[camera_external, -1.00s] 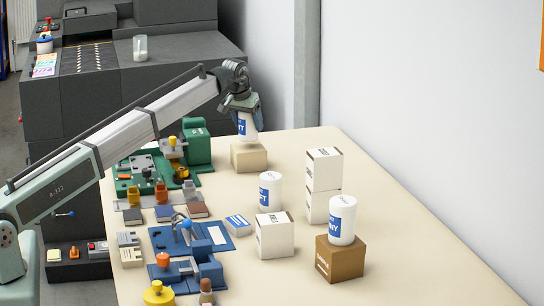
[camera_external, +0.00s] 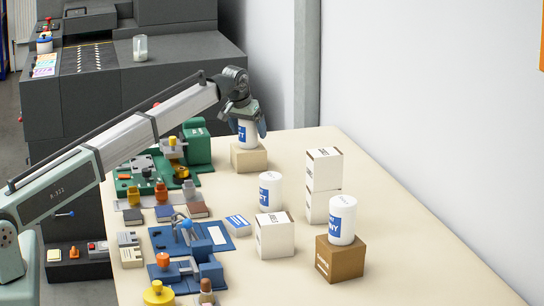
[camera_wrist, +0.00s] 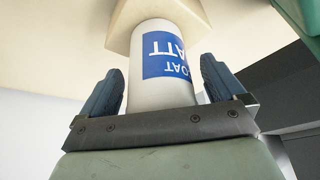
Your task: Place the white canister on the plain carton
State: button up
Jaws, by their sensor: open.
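A white canister (camera_external: 247,134) with a blue label stands upright on the plain carton (camera_external: 249,159), a tan box at the far end of the table. The wrist view shows the same canister (camera_wrist: 161,80) with the plain carton (camera_wrist: 122,28) at its far end. My gripper (camera_external: 247,128) is open around the canister, one finger on each side. In the wrist view my gripper (camera_wrist: 163,88) shows gaps between the fingers and the canister. Two other white canisters are in view: one (camera_external: 270,190) beside a white carton, one (camera_external: 342,220) on a brown carton (camera_external: 342,260).
Two stacked white cartons (camera_external: 323,170) and a single white carton (camera_external: 274,240) stand mid-table. A green fixture (camera_external: 196,145) lies left of the plain carton. Blue fixtures (camera_external: 190,237) and small parts fill the left edge.

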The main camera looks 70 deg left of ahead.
jog(key=v, duration=1.2)
jog(key=shift+r, duration=0.15)
